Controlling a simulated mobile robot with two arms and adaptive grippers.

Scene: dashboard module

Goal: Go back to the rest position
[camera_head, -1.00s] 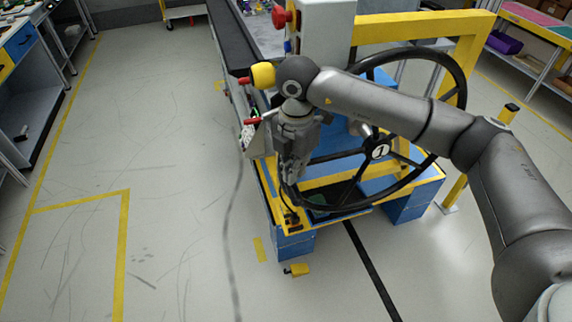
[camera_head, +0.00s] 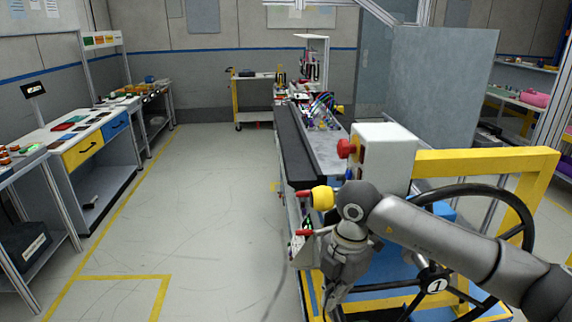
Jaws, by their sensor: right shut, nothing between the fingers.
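My right arm comes in from the lower right of the head view and reaches across the steering wheel (camera_head: 527,222). Its gripper (camera_head: 331,303) points down at the left side of the yellow and blue station, in front of the wheel's left edge. The fingers are shut with nothing visible between them, and their tips lie close to the bottom edge of the picture. My left gripper does not show.
A white control box (camera_head: 388,155) with a red button (camera_head: 346,148) stands behind my wrist. A dark conveyor (camera_head: 292,150) runs away behind it. A workbench with drawers (camera_head: 83,150) stands at the left. The floor between them (camera_head: 215,200) is clear.

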